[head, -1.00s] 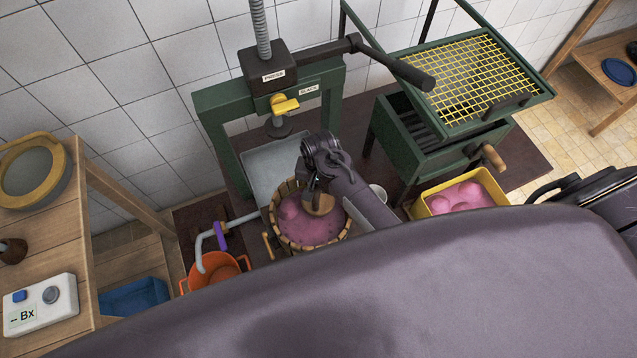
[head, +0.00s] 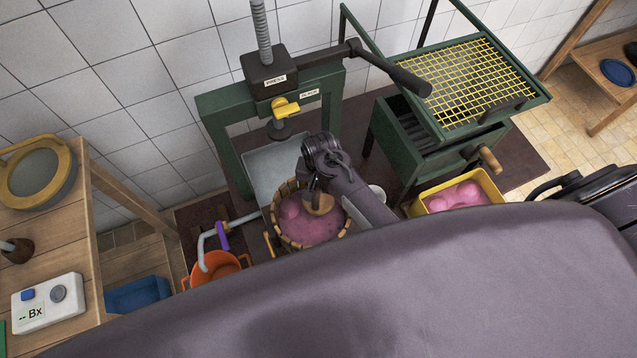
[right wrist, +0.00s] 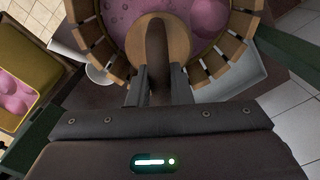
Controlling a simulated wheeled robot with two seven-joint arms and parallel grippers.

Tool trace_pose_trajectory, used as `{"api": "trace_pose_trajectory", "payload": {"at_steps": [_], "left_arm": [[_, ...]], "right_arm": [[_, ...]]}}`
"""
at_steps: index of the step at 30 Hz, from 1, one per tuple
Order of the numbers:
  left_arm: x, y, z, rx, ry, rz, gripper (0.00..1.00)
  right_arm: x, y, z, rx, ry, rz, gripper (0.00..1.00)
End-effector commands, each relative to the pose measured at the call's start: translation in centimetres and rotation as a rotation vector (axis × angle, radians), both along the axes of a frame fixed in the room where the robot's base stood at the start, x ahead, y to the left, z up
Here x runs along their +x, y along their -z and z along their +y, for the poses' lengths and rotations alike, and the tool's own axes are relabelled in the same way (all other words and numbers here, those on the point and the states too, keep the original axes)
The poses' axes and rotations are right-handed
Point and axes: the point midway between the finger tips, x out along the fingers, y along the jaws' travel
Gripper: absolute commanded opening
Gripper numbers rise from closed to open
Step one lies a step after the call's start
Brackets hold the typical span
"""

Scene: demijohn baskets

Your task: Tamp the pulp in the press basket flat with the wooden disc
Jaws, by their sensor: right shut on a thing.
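The slatted wooden press basket (head: 283,236) stands in front of the green press, with pink pulp (head: 297,228) inside. The pulp has a raised lump at its left in the head view. My right gripper (right wrist: 157,85) is shut on the handle of the wooden disc (right wrist: 177,40). The disc (head: 322,206) is inside the basket's rim, toward its right side in the head view. The wrist view shows pulp (right wrist: 120,12) beyond it. I cannot tell how firmly the disc touches the pulp. My left gripper is not in view.
The press (head: 218,108) has a yellow catch and a long dark lever. An orange bucket (head: 215,268) stands left of the basket. A yellow crate (head: 484,180) of pink pulp and a green mill (head: 440,150) stand right. My large dark arm covers the foreground.

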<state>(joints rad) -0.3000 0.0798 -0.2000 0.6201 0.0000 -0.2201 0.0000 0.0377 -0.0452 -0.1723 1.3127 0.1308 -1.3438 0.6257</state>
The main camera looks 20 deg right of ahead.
Motion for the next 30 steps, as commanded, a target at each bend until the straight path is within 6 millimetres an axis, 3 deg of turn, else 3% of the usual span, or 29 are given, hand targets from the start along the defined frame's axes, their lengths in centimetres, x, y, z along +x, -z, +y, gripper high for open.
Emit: {"api": "trace_pose_trajectory", "payload": {"at_steps": [7, 21, 30], "left_arm": [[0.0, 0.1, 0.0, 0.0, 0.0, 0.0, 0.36], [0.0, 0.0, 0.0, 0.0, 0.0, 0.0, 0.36], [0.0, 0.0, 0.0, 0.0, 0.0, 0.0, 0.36]], "right_arm": [[0.0, 0.1, 0.5, 0.001, -0.001, -0.001, 0.0], [-0.2, 0.1, 6.0, 0.001, -0.002, -0.001, 0.0], [-0.3, 0.1, 7.1, 0.0, 0.0, 0.0, 0.0]]}}
